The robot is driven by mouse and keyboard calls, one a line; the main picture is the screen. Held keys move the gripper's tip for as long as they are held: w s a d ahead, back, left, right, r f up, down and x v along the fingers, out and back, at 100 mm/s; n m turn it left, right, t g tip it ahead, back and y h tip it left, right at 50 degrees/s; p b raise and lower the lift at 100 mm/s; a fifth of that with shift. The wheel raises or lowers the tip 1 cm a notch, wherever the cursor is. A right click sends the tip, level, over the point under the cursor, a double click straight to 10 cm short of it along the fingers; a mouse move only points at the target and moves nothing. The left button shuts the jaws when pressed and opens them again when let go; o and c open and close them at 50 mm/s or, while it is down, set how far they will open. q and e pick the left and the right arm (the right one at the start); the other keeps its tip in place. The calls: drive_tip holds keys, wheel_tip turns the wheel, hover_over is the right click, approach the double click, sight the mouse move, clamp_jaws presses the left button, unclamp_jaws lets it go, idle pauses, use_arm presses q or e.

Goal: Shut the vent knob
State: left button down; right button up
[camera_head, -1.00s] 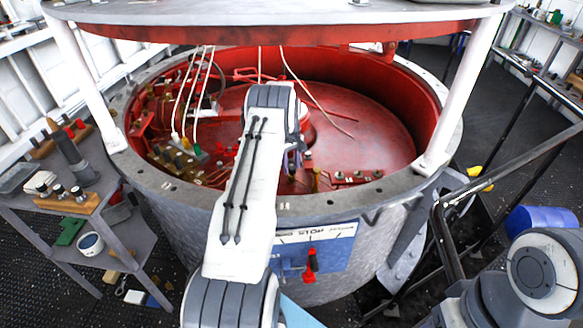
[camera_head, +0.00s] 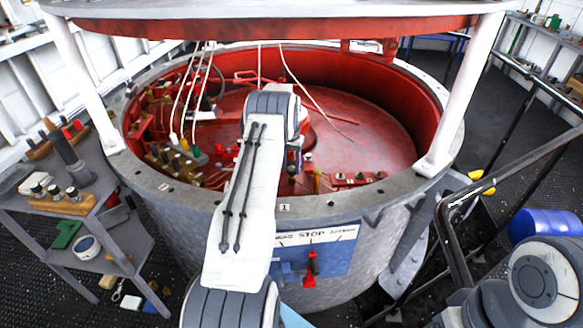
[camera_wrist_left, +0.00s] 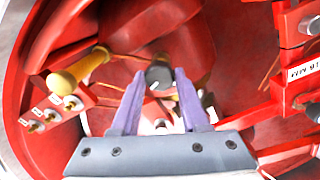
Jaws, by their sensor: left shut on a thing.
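The vent knob (camera_wrist_left: 158,75) is a dark grey round knob with a white mark on its side, seen in the left wrist view inside the red drum. My left gripper (camera_wrist_left: 157,88) has its two purple fingers on either side of it and is shut on it. In the head view my own white arm hides the knob and most of the left gripper (camera_head: 293,160). I cannot read which way the knob's mark points against any scale. My right arm shows at the lower right, but its gripper is out of view.
A yellow handle (camera_wrist_left: 78,70) and small labelled switches (camera_wrist_left: 50,115) sit left of the knob. The grey rim (camera_head: 400,195) rings the drum, and white posts (camera_head: 470,90) hold a plate above. A red lever (camera_head: 310,268) is on the front panel. A cluttered shelf (camera_head: 100,225) stands left.

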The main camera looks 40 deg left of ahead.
sight(291, 168)
use_arm(q)
drive_tip(key=shift+m, duration=2)
drive_tip(key=shift+c, duration=2.1)
unclamp_jaws()
drive_tip(key=shift+r, duration=0.1)
wheel_tip(291, 168, up, 10)
drive_tip(key=b, duration=0.1)
drive_tip(key=shift+a+r, duration=0.2)
drive_tip(key=shift+a, duration=0.05)
drive_tip(key=shift+d, duration=0.1)
